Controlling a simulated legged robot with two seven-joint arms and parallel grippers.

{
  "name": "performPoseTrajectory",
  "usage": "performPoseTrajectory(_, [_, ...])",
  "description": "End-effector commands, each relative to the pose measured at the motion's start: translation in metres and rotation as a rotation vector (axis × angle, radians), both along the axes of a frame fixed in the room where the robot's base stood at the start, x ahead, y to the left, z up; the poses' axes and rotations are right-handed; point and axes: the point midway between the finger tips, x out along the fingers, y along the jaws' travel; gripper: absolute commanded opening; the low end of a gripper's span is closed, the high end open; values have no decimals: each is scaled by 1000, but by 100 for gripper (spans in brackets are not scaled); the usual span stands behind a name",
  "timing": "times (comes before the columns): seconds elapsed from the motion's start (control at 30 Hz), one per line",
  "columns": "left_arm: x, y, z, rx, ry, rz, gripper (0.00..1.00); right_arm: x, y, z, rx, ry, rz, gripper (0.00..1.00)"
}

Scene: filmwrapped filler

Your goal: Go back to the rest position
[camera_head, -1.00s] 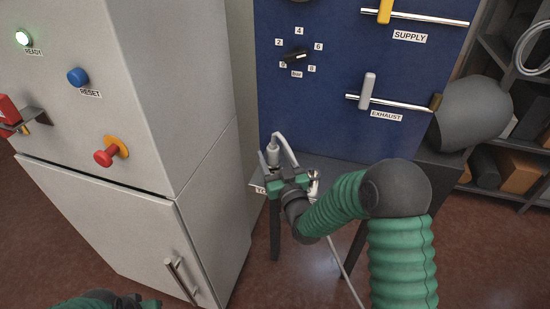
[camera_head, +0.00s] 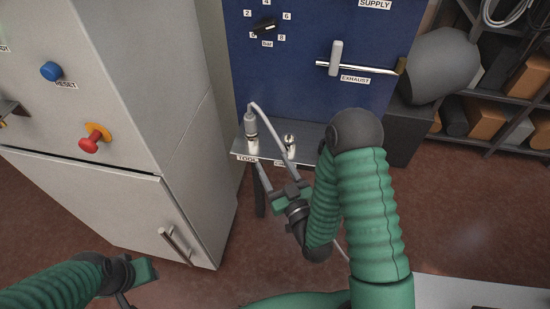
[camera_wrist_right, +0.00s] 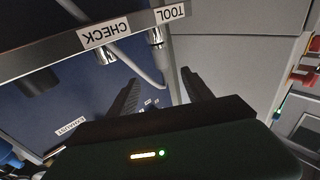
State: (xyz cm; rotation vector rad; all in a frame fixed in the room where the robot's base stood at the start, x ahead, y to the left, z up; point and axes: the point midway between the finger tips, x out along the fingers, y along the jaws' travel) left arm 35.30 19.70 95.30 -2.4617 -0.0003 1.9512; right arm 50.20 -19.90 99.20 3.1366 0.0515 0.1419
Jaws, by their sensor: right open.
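My right gripper (camera_head: 275,180) is in front of and below the small grey shelf (camera_head: 268,145) on the blue panel. In the right wrist view its fingers (camera_wrist_right: 160,92) are spread with nothing held between them. A grey hose connector (camera_head: 251,124) stands upright at the TOOL spot, apart from the gripper. Its pale hose (camera_head: 276,118) arches over and down behind the right gripper. A metal fitting (camera_head: 290,143) stands at the CHECK spot. My left gripper (camera_head: 140,278) is at the lower left; its fingers are mostly out of frame.
A grey cabinet (camera_head: 120,210) with a red knob (camera_head: 95,138), blue RESET button (camera_head: 51,71) and handle (camera_head: 180,247) stands left. The blue panel (camera_head: 300,85) carries a dial (camera_head: 264,27) and EXHAUST lever (camera_head: 335,58). Shelving (camera_head: 500,128) is at right. Brown floor (camera_head: 450,215) is clear.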

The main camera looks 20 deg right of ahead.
Motion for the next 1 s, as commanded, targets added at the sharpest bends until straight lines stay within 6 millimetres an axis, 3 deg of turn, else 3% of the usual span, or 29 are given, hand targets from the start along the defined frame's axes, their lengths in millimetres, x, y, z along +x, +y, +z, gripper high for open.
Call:
performPoseTrajectory(0.17, [0, 0, 5, 0, 1, 0, 36, -7, 0, -1, 2, -2, -1, 59])
performPoseTrajectory(0.33, [0, 0, 4, 0, 1, 0, 36, 0, 5, -7, -19, 54, 25, 59])
performPoseTrajectory(0.47, [0, 0, 4, 0, 1, 0, 36, 14, 15, -27, -77, 264, 82, 59])
performPoseTrajectory(0.57, [0, 0, 4, 0, 1, 0, 36, 13, 15, -46, -119, 488, 99, 59])
performPoseTrajectory(0.73, [0, 0, 4, 0, 1, 0, 36, -25, 4, -60, -132, 872, 62, 59])
performPoseTrajectory(1.0, [0, 0, 4, 0, 1, 0, 36, -127, 0, -41, -41, 1346, -19, 59])
